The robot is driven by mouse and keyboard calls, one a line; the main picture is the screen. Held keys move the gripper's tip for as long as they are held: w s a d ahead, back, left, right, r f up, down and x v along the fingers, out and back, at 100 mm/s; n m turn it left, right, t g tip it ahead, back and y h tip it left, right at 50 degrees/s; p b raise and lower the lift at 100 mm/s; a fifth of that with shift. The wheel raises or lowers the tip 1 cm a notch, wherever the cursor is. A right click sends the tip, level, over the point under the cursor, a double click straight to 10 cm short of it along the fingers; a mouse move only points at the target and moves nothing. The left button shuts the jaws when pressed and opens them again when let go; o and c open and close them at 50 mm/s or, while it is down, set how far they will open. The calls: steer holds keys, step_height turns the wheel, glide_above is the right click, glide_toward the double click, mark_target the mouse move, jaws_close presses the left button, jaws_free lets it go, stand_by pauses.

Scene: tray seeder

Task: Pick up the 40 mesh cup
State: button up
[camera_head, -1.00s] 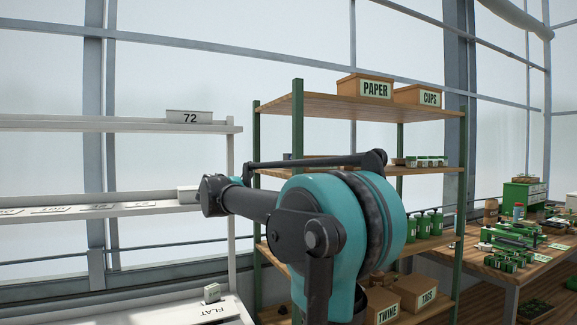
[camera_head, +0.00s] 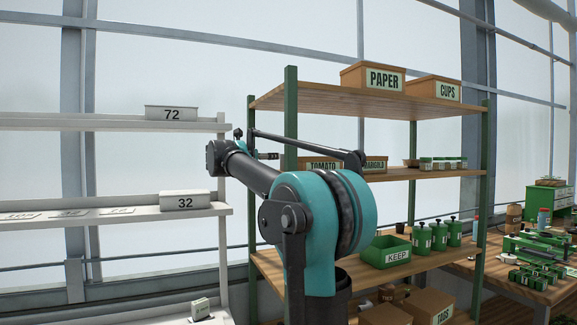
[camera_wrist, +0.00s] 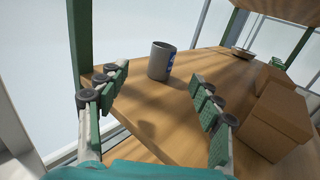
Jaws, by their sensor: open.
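A grey cup (camera_wrist: 161,62) stands upright on a wooden shelf board (camera_wrist: 213,62) in the wrist view. A blue label shows on its right side, cut off by the curve, and I cannot read a mesh number. My gripper (camera_wrist: 157,84) is open and empty, its two padded fingers spread wide. The cup lies beyond the fingertips, roughly between their lines and apart from both. In the head view my arm hides much of the shelf, and I cannot make out the cup there.
A green shelf post (camera_wrist: 80,35) rises left of the cup. Cardboard boxes (camera_wrist: 275,122) stand close to the right finger. A shallow dish (camera_wrist: 242,52) lies farther back. In the head view a white rack holds bins marked 72 (camera_head: 171,113) and 32 (camera_head: 185,201).

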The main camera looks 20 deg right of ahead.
steer(key=x, duration=1)
steer(key=shift+d, duration=0.1)
steer(key=x, duration=0.5)
steer(key=shift+s+d+f, duration=0.15)
steer(key=shift+d+f, duration=0.15)
steer(key=shift+f, duration=0.05)
steer(key=shift+c, duration=0.6)
steer(key=c, duration=1.1)
steer(key=shift+c, duration=0.2)
steer(key=shift+r, duration=0.15)
